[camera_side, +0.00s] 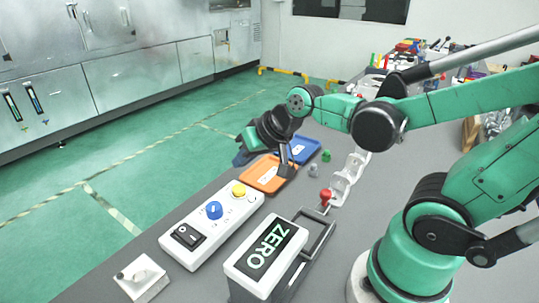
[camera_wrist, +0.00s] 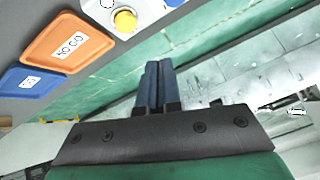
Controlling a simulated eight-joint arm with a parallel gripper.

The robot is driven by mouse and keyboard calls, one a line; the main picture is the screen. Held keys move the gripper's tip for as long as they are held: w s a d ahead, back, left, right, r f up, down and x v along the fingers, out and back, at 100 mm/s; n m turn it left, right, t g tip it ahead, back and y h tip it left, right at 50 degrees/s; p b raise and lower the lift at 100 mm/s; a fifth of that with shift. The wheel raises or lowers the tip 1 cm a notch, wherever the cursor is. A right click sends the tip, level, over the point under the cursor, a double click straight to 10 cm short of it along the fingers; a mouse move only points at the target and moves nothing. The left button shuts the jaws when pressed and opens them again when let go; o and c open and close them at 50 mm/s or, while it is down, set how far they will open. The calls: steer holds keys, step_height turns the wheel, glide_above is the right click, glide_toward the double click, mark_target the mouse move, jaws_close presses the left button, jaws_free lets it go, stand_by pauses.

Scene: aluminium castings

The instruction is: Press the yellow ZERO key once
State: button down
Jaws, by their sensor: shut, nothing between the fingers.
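A round yellow key (camera_side: 238,189) sits at the far end of a white control panel (camera_side: 232,215). The yellow key also shows at the top of the wrist view (camera_wrist: 125,21). The word ZERO appears on the black plate of a white box (camera_side: 265,250) in front; no lettering is readable on the yellow key. My gripper (camera_side: 241,158) is above and beyond the panel, apart from the key. In the wrist view, its dark blue fingers (camera_wrist: 157,66) are together and empty, with the key up and to their left.
The panel also carries a blue knob (camera_side: 214,210) and a black rocker switch (camera_side: 187,236). An orange tray (camera_side: 262,178) and a blue tray (camera_side: 306,150) lie beyond it. A red-knobbed lever (camera_side: 326,196) stands by the ZERO box. A small white switch block (camera_side: 143,277) is at front left.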

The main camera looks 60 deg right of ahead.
steer(key=s+n, duration=0.1)
steer(key=s+a+n, duration=0.1)
steer(key=s+r+n+g, duration=0.1)
steer(key=s, duration=0.1)
steer(key=shift+a+n+h, duration=0.15)
steer(key=shift+n+h, duration=0.15)
steer(key=shift+n, duration=0.1)
step_height(320, 180, up, 5)
steer(key=g, duration=0.7)
glide_above(239, 188)
steer(key=shift+w+f, duration=0.1)
step_height(239, 188, down, 14)
steer(key=shift+f, duration=0.1)
stand_by(0.4)
